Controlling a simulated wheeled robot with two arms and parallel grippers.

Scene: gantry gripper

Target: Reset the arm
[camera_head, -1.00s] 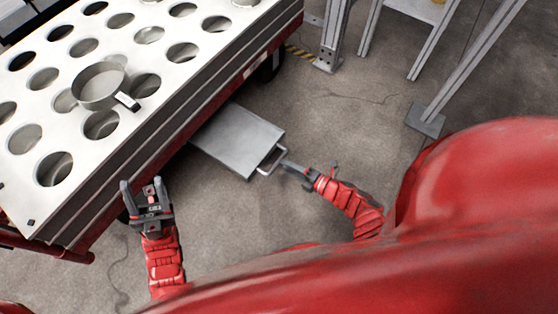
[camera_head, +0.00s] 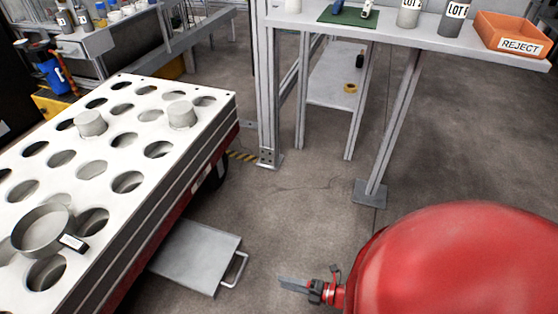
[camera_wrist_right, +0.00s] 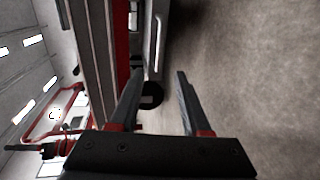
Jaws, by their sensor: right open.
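My right gripper (camera_head: 293,285) is at the lower middle of the head view, its fingers pointing left. It is apart from the pull handle (camera_head: 240,268) of a grey metal drawer, with bare floor between. In the right wrist view my right gripper (camera_wrist_right: 160,76) has its two fingers spread with nothing between them. The red arm behind it is mostly hidden by my red body. My left gripper is not in view.
A white rack table (camera_head: 105,180) with round holes holds a metal pan (camera_head: 42,230) and two grey cylinders. The drawer (camera_head: 195,255) juts from under it. A bench (camera_head: 420,38) at the back carries an orange REJECT tray (camera_head: 512,35). Floor between is clear.

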